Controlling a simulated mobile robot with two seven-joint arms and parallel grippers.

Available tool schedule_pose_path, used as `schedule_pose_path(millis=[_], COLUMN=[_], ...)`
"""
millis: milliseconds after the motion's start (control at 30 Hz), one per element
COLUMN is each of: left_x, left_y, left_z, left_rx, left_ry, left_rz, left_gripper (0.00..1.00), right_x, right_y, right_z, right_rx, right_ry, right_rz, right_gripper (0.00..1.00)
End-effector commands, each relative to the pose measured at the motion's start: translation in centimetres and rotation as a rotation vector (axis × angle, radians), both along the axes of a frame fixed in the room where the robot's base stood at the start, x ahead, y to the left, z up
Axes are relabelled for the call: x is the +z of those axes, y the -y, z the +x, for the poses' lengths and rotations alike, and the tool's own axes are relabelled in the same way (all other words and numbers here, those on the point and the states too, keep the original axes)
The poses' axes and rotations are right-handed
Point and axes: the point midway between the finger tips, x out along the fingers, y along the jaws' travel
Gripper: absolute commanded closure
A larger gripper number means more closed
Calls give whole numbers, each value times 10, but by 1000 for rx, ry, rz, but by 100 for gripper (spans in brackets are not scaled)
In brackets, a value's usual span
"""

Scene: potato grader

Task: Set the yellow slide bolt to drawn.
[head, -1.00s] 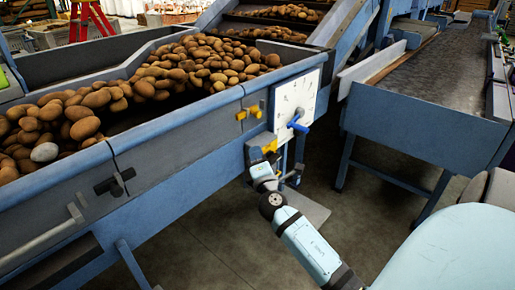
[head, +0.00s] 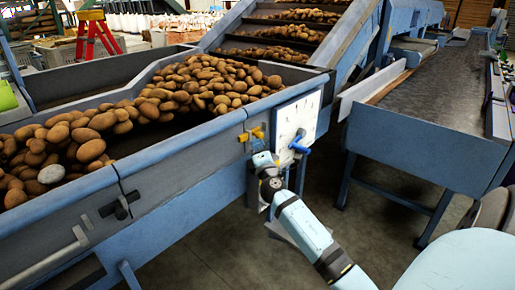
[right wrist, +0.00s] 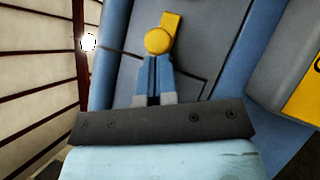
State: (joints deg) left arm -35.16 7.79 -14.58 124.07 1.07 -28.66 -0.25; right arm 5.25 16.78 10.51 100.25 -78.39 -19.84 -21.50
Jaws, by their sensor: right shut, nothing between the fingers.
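The yellow slide bolt (head: 257,132) is on the blue side wall of the potato hopper, left of a white plate. In the right wrist view its round knob and upright tab (right wrist: 158,41) show just beyond my fingertips. My right gripper (right wrist: 158,60) is shut and empty, its blue fingers together and pointing at the knob. I cannot tell whether the tips touch it. In the head view my right wrist is just below the bolt and its fingers are hard to make out. My left gripper is not in view.
The white plate (head: 286,124) carries a blue handle (head: 299,144) close to the right of my wrist. A black handle (head: 120,206) is on the hopper wall at left. Potatoes (head: 190,85) fill the hopper. A conveyor table (head: 430,115) stands at right, with open floor between.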

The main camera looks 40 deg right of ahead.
Motion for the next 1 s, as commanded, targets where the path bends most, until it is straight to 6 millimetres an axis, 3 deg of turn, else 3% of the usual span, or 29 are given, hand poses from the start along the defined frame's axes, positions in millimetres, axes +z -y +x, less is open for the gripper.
schedule_pose_path(millis=[167, 433, 633, 1000], left_x=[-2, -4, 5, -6], left_y=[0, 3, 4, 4], left_z=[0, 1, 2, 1], left_rx=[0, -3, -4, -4], left_ry=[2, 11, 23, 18], left_rz=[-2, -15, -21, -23], left_gripper=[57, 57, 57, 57], right_x=[-1, -1, 1, -7], right_y=[7, 46, 47, 46], right_z=[1, 4, 4, 6], right_rx=[-1, -1, -2, -1], right_ry=[-1, -1, 0, 1], right_rz=[-2, -2, -1, 0], right_gripper=[100, 100, 100, 100])
